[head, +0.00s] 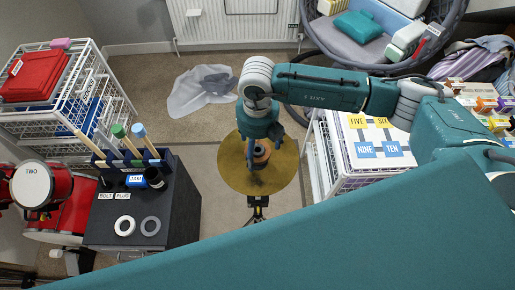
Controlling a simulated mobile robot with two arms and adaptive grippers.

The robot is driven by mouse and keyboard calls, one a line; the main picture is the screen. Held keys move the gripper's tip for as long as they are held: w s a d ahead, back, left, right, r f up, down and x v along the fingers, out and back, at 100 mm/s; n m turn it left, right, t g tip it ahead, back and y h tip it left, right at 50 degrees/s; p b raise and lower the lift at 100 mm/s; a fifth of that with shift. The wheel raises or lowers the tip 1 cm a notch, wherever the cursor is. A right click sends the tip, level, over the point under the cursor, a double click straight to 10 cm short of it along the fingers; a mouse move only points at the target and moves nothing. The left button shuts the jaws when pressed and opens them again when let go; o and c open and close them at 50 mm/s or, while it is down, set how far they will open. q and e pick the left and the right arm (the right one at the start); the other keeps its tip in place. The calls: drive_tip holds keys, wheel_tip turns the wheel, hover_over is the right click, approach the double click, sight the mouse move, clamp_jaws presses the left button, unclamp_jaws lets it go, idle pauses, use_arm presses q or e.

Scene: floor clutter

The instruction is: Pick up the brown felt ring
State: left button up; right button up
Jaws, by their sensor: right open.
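My right arm comes in from the right, and its teal right gripper (259,140) points down over a round gold-brown disc (236,172) in the middle of the head view. The gripper is open. A small orange-brown round piece (262,149) shows close beneath the gripper, above the disc. It looks like the brown felt ring, but the gripper partly hides it. I cannot tell whether the fingers touch it. My left gripper is not in view.
A white ring (124,227) and a grey ring (151,227) lie on a dark cabinet (181,215) at left. A white rack with a number board (377,143) stands at right. A clear plastic bag (200,92) lies on the carpet behind. Carpet is free left of the disc.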

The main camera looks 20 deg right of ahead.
drive_tip(key=shift+c, duration=0.5)
drive_tip(key=c, duration=0.7)
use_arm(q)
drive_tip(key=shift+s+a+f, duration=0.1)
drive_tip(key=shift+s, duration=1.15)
use_arm(e)
drive_tip(key=shift+c, duration=0.2)
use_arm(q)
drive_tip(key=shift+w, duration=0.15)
